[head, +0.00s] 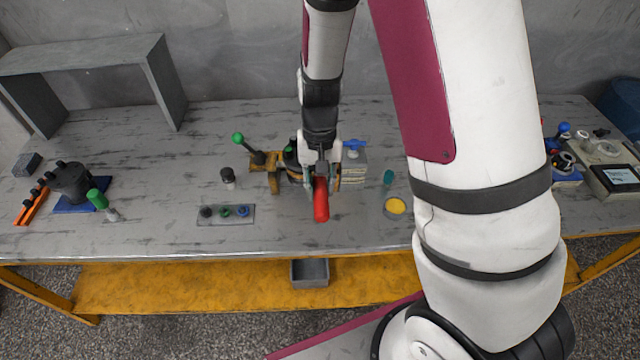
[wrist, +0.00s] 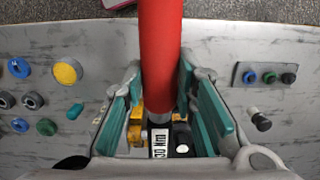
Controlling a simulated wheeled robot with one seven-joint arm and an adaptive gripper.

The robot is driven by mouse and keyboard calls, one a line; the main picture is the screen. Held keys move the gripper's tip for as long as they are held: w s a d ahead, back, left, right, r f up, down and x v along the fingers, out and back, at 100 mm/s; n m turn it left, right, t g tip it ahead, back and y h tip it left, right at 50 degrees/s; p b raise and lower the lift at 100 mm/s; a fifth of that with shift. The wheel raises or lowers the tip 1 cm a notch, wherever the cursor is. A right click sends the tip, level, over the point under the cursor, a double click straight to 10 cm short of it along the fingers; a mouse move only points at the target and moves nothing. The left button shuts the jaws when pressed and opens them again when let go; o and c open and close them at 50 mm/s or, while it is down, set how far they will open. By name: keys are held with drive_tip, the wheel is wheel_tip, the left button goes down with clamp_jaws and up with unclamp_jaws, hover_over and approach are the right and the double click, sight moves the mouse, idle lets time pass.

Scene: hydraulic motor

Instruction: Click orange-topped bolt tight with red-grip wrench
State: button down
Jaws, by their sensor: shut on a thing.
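The red-grip wrench (head: 321,203) points toward the front edge of the table in the head view. Its red grip (wrist: 160,50) runs down the middle of the wrist view, above a white label reading "30 Nm" (wrist: 158,142). My gripper (head: 322,180) is shut on the wrench, with teal finger pads (wrist: 163,105) on both sides of it. The wrench head lies over a yellow-orange fixture (head: 262,160) holding a dark part, mostly covered by my gripper. I cannot make out the orange-topped bolt; whether the wrench is seated on it is hidden.
A plate with three knobs (head: 226,214) and a dark-capped part (head: 228,177) stand left of the wrench. A yellow-topped round part (head: 395,206) stands to the right. A black motor (head: 72,183) on a blue base and an orange rack (head: 30,207) are far left.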

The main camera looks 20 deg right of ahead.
drive_tip(key=shift+f+p, duration=0.25)
drive_tip(key=shift+p, duration=0.05)
idle(0.8)
drive_tip(key=shift+s+f+b, duration=0.1)
drive_tip(key=shift+f+b, duration=0.2)
drive_tip(key=shift+f, duration=0.7)
idle(0.5)
drive_tip(key=shift+a, duration=0.1)
drive_tip(key=shift+w+a+r+m+t, duration=0.1)
drive_tip(key=shift+w+a+m, duration=0.25)
drive_tip(key=shift+a, duration=0.15)
drive_tip(key=shift+w+a+f+m+t, duration=0.1)
drive_tip(key=shift+w+a+m, duration=0.2)
drive_tip(key=shift+a+m, duration=0.15)
drive_tip(key=shift+w+a+r+m+t, duration=0.1)
drive_tip(key=shift+w+a+m, duration=0.2)
drive_tip(key=shift+a, duration=0.25)
drive_tip(key=shift+w+a, duration=0.1)
drive_tip(key=shift+a, duration=0.05)
drive_tip(key=shift+w+a+m, duration=0.95)
drive_tip(key=shift+a+m, duration=0.25)
drive_tip(key=shift+a, duration=0.05)
drive_tip(key=shift+w+a, duration=0.1)
drive_tip(key=shift+a, duration=0.05)
